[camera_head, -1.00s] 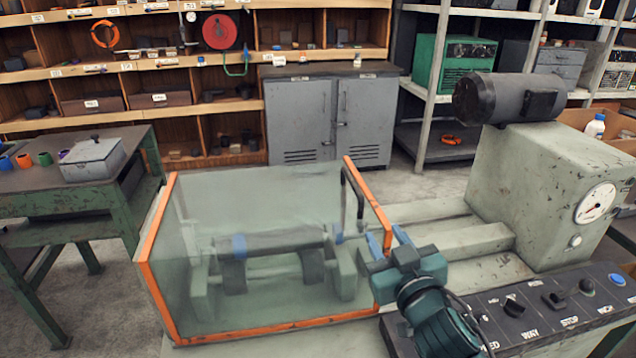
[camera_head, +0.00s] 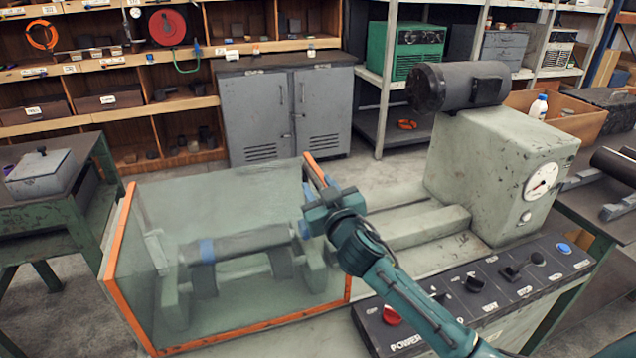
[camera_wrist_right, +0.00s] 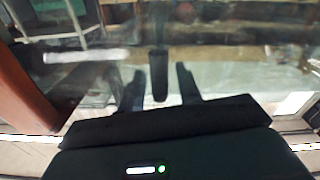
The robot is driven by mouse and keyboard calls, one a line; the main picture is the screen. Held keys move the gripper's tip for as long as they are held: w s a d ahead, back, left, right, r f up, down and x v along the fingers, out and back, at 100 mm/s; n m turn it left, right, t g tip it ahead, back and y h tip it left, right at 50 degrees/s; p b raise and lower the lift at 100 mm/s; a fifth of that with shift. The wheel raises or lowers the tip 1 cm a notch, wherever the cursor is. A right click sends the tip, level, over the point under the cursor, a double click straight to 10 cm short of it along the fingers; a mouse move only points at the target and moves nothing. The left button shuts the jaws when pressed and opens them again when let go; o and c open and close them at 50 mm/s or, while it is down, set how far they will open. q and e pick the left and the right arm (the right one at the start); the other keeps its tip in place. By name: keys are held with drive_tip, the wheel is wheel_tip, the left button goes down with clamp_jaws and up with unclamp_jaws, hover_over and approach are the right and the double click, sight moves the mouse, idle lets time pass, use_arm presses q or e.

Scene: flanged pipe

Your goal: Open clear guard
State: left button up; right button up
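The clear guard (camera_head: 226,198) is a see-through box with orange edges. It stands down over the machine bed in the head view, with a grey pipe (camera_head: 240,243) with a blue band visible inside. My right gripper (camera_head: 316,188) is at the guard's right side, by its upper orange edge. In the right wrist view its two dark fingers (camera_wrist_right: 158,90) are apart. A dark upright bar, the guard's handle (camera_wrist_right: 160,72), shows between them, with gaps on both sides. In the head view the gripper mostly hides the handle. My left gripper is out of view.
A control panel (camera_head: 480,290) with knobs and a red button lies under my right forearm. The grey headstock (camera_head: 500,165) with a motor (camera_head: 458,87) stands right of the guard. A green bench (camera_head: 75,200) is at left, a grey cabinet (camera_head: 290,110) behind.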

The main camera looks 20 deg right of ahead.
drive_tip(key=shift+w, duration=0.5)
clamp_jaws()
idle(0.3)
